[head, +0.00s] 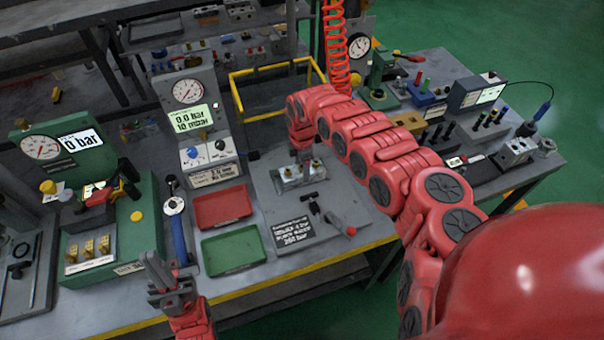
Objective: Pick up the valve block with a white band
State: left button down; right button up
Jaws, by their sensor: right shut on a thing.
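A silvery valve block (289,183) with brass-coloured fittings is on or just above the grey plate in the middle of the bench. Whether a white band runs around it is too small to tell. My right gripper (301,158) comes down from above and is shut on this block, hiding part of its top. My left gripper (172,281) is empty at the bench's front edge, left of the trays, and its fingers look apart. Another metal block (515,151) sits on the right-hand bench.
A red tray (222,207) and a green tray (233,250) lie empty left of the plate. A black T-handled tool (312,203), a red-tipped tool (340,224) and a dark sign (293,233) lie in front of the block. Gauge stands (187,105) rise behind.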

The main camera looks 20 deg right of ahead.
grip_shut()
jog(key=shift+r, duration=0.1)
